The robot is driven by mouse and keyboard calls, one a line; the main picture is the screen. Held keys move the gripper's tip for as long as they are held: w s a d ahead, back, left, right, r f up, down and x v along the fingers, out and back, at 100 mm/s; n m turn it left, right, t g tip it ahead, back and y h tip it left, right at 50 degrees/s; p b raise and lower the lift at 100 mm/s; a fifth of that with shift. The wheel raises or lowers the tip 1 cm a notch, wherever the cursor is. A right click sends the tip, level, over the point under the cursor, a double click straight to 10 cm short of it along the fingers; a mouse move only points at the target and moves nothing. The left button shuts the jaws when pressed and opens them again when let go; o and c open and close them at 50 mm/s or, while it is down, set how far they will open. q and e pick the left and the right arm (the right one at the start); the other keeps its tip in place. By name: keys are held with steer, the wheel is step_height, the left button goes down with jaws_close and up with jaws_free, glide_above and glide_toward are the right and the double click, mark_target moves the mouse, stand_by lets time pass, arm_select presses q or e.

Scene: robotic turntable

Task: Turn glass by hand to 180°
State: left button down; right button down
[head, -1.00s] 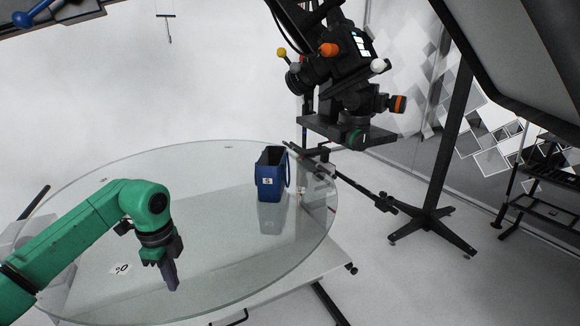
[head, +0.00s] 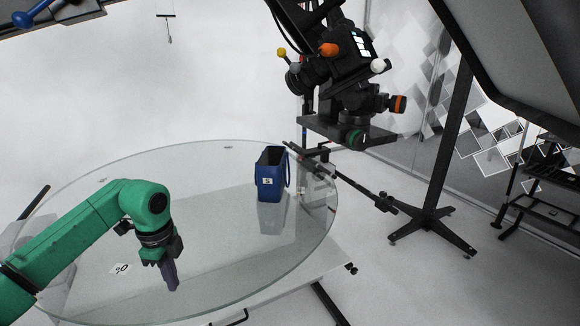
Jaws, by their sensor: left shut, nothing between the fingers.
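The round glass turntable top (head: 235,255) fills the lower left of the head view. A dark blue open-topped container (head: 270,175) with a handle and a small white label stands upright on it, toward the right rim. A small white label (head: 121,269) marked with a number, part of it hard to read, shows at the glass's left side. My left gripper (head: 172,288) points down over the near part of the glass, shut and empty. I cannot tell whether its fingertips touch the glass. My right gripper is not in view.
A camera rig (head: 340,75) hangs beyond the glass on the right. A black stand (head: 430,217) with spread feet is on the floor at right. A large dark-framed panel (head: 520,60) fills the upper right. The glass between my left gripper and the container is clear.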

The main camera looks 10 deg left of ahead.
arm_select(q)
steer(key=shift+f+b, duration=0.55)
steer(key=shift+f, duration=0.35)
steer(key=shift+s, duration=0.1)
